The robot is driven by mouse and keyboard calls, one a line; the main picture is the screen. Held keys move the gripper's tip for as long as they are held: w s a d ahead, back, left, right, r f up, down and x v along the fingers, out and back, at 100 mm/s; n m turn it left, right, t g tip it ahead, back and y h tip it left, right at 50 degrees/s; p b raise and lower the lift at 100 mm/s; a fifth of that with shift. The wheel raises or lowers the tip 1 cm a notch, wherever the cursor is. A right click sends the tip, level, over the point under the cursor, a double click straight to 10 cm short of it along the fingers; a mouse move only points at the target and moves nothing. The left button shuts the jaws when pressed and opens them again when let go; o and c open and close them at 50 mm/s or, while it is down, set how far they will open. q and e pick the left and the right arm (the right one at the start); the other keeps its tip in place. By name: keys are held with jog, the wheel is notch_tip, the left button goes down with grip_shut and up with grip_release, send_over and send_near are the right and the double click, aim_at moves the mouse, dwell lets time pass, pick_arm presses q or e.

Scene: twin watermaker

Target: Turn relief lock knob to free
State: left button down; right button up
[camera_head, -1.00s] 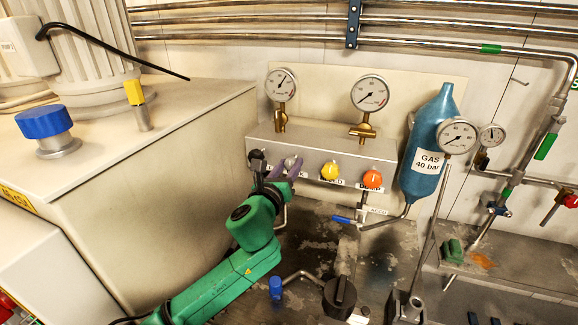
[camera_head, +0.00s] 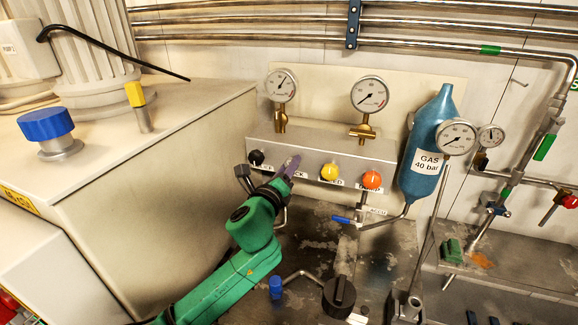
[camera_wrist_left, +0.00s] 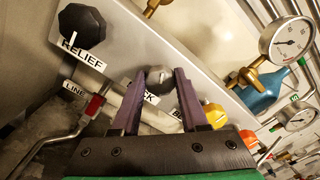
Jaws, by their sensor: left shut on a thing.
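The relief lock knob (camera_wrist_left: 160,77) is small and grey, above a label partly hidden to read "CK". In the left wrist view it sits between the fingertips of my left gripper (camera_wrist_left: 161,86). The purple fingers are shut on it. In the head view my left gripper (camera_head: 290,165) reaches the panel front from below, and its fingers hide the knob. The black relief knob (camera_wrist_left: 82,26), labelled "RELIEF", is left of it and untouched; it also shows in the head view (camera_head: 256,157). My right gripper is out of view.
A yellow knob (camera_head: 330,172) and an orange knob (camera_head: 372,179) stand close to the right on the same panel (camera_head: 320,146). Gauges rise above it. A bent metal pipe (camera_wrist_left: 62,135) runs below the panel. A blue gas bottle (camera_head: 428,140) stands at right.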

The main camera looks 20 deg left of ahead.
pick_arm(q)
jog(key=n, duration=1.2)
jog(key=shift+f, duration=0.25)
dwell(0.4)
jog(key=shift+c, duration=2.2)
grip_release()
